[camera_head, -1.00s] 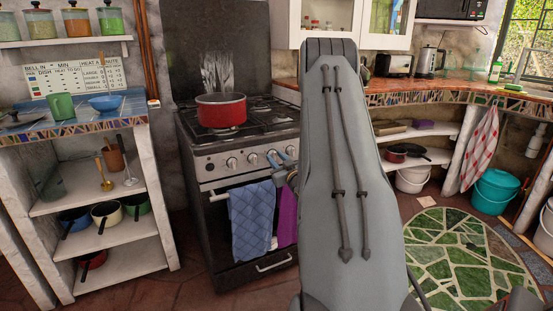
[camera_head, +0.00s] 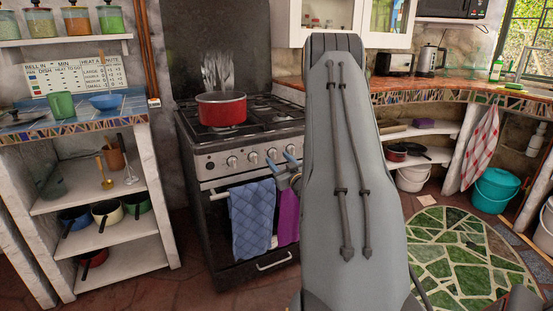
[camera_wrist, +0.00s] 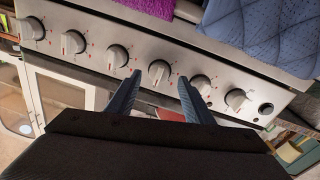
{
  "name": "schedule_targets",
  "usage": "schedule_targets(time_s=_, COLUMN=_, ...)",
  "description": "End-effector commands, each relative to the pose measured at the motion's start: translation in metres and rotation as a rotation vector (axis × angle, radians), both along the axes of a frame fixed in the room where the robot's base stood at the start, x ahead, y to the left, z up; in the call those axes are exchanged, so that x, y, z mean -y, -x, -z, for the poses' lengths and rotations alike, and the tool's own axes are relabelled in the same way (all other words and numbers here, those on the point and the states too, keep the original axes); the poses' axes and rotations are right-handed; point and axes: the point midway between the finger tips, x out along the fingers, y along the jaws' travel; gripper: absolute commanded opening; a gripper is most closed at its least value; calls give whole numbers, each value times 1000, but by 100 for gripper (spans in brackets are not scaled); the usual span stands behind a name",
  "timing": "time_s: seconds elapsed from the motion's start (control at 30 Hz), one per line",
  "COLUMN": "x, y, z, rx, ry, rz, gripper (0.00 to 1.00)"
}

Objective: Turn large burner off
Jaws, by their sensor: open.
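The stove (camera_head: 240,190) has a row of round silver knobs along its steel front panel, with one knob (camera_head: 231,161) clear of my gripper in the head view. My gripper (camera_head: 280,157) has blue fingers and is at the right part of that panel. In the wrist view, my gripper (camera_wrist: 159,79) is open, with a finger on either side of one knob (camera_wrist: 158,72). I cannot tell if the fingers touch it. Neighbouring knobs (camera_wrist: 117,57) and (camera_wrist: 200,85) lie outside the fingers. A red pot (camera_head: 221,110) stands on a burner; no flame is clearly visible.
A blue towel (camera_head: 252,218) and a purple cloth (camera_head: 289,217) hang from the oven handle below the knobs. A shelf unit (camera_head: 110,228) stands left. A mosaic counter (camera_head: 450,93) runs right. My arm hides the stove's right side. A round green mosaic (camera_head: 455,240) covers open floor.

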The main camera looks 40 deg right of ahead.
Motion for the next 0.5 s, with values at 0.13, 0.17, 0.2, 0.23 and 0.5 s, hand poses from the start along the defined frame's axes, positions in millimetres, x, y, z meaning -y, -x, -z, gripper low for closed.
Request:
schedule_targets(time_s=0.13, x=-7, y=25, z=1, rx=-1, ry=-2, rz=2, gripper=47)
schedule_targets(time_s=0.17, x=-9, y=29, z=1, rx=0, ry=-1, rz=2, gripper=47)
schedule_targets(time_s=0.2, x=-10, y=34, z=2, rx=-1, ry=-2, rz=2, gripper=47)
schedule_targets(time_s=0.23, x=-11, y=38, z=2, rx=-1, ry=-2, rz=1, gripper=47)
schedule_targets(time_s=0.5, x=-16, y=51, z=2, rx=0, ry=-1, rz=0, gripper=47)
